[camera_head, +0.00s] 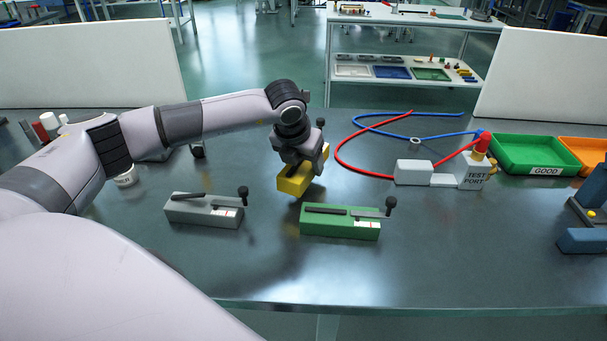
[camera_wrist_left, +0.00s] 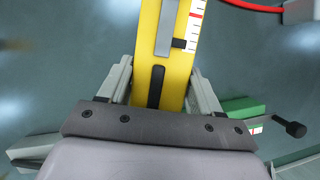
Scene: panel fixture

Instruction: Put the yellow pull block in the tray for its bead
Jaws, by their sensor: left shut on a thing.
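The yellow pull block (camera_head: 293,184) is in my left gripper (camera_head: 302,160), near the middle of the table. It seems to be clear of the tabletop. In the left wrist view the yellow block (camera_wrist_left: 176,62) runs between the two fingers of the left gripper (camera_wrist_left: 160,88), which are shut on its sides. A grey slider and a white scale with red marks show on its top. The green tray (camera_head: 533,154), labelled GOOD, and an orange tray (camera_head: 587,152), cut by the frame edge, stand empty at the right. I cannot make out the block's bead. My right gripper is not in view.
A grey pull block (camera_head: 203,210) and a green pull block (camera_head: 340,221) lie in front of my gripper. A test port (camera_head: 474,175) with red and blue hoses stands before the trays. A blue fixture (camera_head: 583,238) is at the right edge.

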